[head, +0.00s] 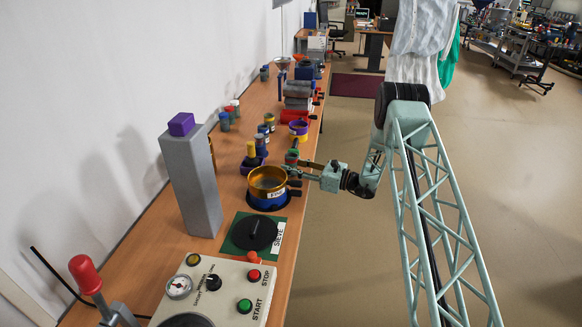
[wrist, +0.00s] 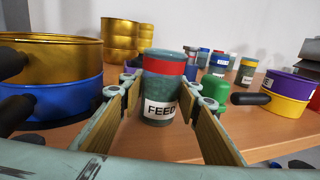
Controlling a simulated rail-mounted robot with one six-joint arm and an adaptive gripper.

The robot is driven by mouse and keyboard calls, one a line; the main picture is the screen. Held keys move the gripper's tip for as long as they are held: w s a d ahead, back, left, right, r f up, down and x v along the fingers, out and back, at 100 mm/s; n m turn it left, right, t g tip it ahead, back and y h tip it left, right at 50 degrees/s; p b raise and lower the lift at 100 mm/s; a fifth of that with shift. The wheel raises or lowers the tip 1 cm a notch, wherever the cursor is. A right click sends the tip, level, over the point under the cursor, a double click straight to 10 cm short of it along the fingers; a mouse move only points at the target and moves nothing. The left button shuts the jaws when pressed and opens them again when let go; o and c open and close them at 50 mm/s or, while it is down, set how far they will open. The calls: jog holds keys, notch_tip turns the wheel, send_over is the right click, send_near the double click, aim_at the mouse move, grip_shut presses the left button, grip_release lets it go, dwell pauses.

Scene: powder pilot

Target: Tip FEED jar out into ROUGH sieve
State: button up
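The FEED jar (wrist: 162,86) is grey-green with a red band and a white label. It stands upright on the bench, ahead of and between the tips of my gripper (wrist: 163,98). The finger pads are spread, with bench showing beside the jar. In the head view my gripper (head: 290,170) reaches in level from the right; the jar is hard to make out there. The gold sieve (head: 268,180) sits on a blue pan (head: 266,201), just nearer than my gripper. The gold sieve (wrist: 55,50) also shows at the left in the wrist view. Its label is unreadable.
A purple and yellow pan (wrist: 290,88) with a black handle is at the right. A small green jar (wrist: 215,88) stands beside the FEED jar. A grey column (head: 190,182), a SIEVE plate (head: 255,232) and a control panel (head: 215,285) stand nearer on the bench.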

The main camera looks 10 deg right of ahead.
aim_at(290, 155)
jog(key=c, duration=0.7)
jog(key=shift+o, duration=0.2)
jog(key=shift+r, duration=0.2)
jog(key=shift+r+p, duration=0.65)
jog(key=shift+r, duration=1.55)
jog(key=shift+r, duration=0.1)
jog(key=o, duration=0.5)
jog(key=shift+c, duration=0.2)
jog(key=c, duration=0.4)
jog(key=shift+o, duration=0.2)
